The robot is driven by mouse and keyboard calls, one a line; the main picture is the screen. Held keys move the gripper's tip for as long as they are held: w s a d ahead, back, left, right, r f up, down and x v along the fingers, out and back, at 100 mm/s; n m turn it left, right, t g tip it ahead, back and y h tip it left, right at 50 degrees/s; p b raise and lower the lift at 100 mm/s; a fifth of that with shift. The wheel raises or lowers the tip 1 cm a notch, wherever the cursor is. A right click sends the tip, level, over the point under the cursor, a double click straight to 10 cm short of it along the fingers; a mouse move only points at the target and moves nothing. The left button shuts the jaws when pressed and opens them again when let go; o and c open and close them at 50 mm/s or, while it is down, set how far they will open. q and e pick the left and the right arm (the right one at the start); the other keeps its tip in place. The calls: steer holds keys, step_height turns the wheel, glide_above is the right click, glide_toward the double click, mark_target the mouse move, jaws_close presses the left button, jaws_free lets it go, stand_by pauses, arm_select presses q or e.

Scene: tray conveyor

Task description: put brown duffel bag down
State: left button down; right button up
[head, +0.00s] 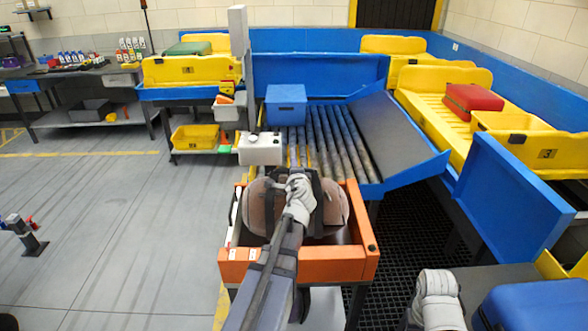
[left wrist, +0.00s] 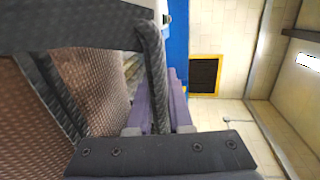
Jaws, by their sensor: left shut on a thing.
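The brown duffel bag (head: 262,207) with dark straps is at the orange-walled tray station (head: 292,262) in the middle of the head view. Its lower part is within the tray outline; I cannot tell whether it rests on the tray floor. My left gripper (head: 297,180) is above the bag's middle and covers part of it. In the left wrist view, the purple fingers (left wrist: 160,105) are shut around the dark strap handle (left wrist: 150,60), and the bag's brown weave (left wrist: 95,90) fills the left side.
A roller conveyor (head: 330,135) runs behind the tray, with a blue box (head: 286,104) on it. A white box-shaped unit (head: 260,149) stands at the tray's back left. Yellow bins are on the right, one holding a red case (head: 472,99). A blue case (head: 535,305) is at bottom right.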

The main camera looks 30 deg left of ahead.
arm_select(q)
steer(key=shift+f+b, duration=1.8)
steer(key=shift+f, duration=0.15)
steer(key=shift+f, duration=0.15)
steer(key=c, duration=0.8)
jaws_free()
steer(key=shift+c, duration=0.2)
steer(key=shift+s+d+r, duration=0.1)
steer(key=shift+s+r, duration=0.1)
steer(key=shift+r, duration=0.05)
steer(key=p+v, duration=0.1)
steer(key=v, duration=0.6)
steer(key=shift+s+d, duration=0.1)
